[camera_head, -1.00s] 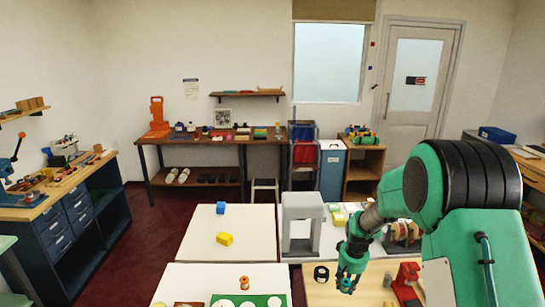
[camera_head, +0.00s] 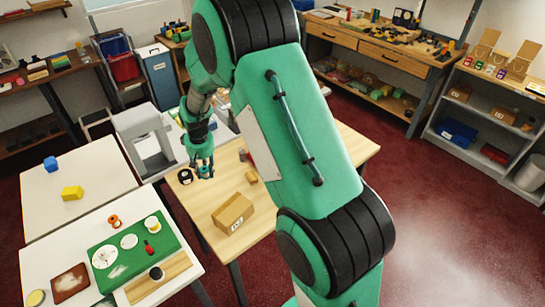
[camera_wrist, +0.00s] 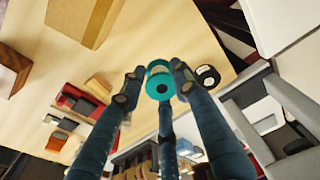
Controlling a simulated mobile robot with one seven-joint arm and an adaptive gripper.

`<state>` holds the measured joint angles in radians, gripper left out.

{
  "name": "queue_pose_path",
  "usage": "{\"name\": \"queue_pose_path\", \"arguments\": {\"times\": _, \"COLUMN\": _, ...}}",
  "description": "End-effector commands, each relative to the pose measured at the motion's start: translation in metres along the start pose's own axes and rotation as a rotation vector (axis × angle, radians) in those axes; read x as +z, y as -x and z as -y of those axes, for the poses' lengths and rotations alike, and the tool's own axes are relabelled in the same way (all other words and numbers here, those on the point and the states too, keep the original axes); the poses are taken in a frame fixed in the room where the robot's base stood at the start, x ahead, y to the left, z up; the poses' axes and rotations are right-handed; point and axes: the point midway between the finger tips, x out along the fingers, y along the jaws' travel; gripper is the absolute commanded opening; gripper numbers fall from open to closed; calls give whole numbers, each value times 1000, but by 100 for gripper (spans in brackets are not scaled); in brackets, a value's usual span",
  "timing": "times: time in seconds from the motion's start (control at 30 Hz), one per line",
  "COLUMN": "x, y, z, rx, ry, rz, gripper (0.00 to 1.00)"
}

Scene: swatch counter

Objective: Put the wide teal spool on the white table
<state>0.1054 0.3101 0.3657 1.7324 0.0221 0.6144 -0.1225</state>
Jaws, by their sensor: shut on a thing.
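The teal spool (camera_wrist: 160,84) shows in the wrist view between the fingertips of my gripper (camera_wrist: 157,80), which is shut on it. Two white-topped tables stand to the left: one at the back left (camera_head: 105,180), and one at the front left (camera_head: 70,235) bearing a green mat.
A black spool-like thing (camera_head: 185,176) stands just left of my gripper. A grey arch-shaped frame (camera_head: 140,125) stands behind it. A cardboard box (camera_head: 233,213) is on the wooden table.

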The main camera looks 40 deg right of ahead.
Motion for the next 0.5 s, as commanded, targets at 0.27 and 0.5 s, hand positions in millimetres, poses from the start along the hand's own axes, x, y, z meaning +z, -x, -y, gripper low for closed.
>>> {"name": "queue_pose_path", "arguments": {"times": 0.27, "x": 15, "y": 31, "z": -21, "rx": 1, "ry": -14, "rz": 3, "gripper": 13}}
{"name": "queue_pose_path", "arguments": {"times": 0.5, "x": 60, "y": 41, "z": -66, "rx": 3, "ry": -43, "rz": 8, "gripper": 13}}
